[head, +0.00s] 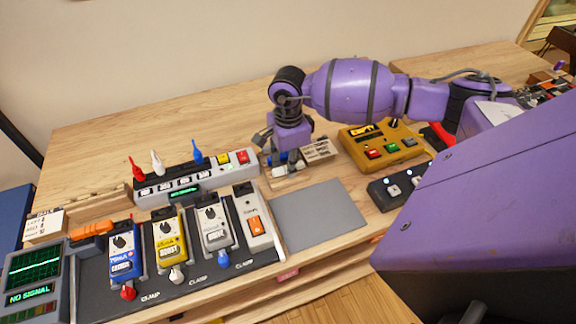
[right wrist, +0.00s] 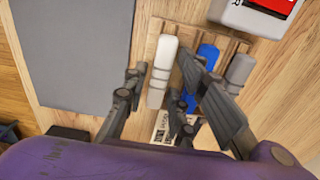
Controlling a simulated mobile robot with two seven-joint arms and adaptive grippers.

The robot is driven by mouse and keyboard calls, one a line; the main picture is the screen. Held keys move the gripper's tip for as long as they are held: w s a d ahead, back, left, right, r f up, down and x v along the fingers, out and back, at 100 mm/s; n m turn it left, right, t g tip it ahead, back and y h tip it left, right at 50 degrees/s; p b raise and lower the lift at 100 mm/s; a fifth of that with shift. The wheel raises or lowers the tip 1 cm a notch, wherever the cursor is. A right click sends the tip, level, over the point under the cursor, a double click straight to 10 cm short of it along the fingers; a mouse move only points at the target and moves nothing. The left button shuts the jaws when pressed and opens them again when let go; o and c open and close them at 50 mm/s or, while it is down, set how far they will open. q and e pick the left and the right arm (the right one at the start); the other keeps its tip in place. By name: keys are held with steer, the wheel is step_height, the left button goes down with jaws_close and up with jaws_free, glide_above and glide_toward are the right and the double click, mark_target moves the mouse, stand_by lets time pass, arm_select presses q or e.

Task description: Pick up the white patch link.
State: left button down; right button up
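The white patch link (right wrist: 162,72) lies in a slatted wooden rack, shown in the right wrist view. A blue link (right wrist: 208,56) and a grey link (right wrist: 239,70) lie beside it in the same rack. My right gripper (right wrist: 165,72) is open, with one finger on each side of the white link and the right finger partly over the blue link. Contact with the link cannot be told. In the head view my right gripper (head: 279,148) points down over the rack, and its fingers partly hide the links. My left gripper is not in view.
A grey mat (head: 318,214) lies in front of the rack. A yellow box with buttons (head: 382,145) stands to its right. A power strip with colored plugs (head: 196,178) stands to its left, behind the pedals (head: 168,240). A printed card (head: 318,150) is close by the gripper.

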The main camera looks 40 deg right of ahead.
stand_by(0.3)
jaws_close()
steer(key=shift+r, duration=0.1)
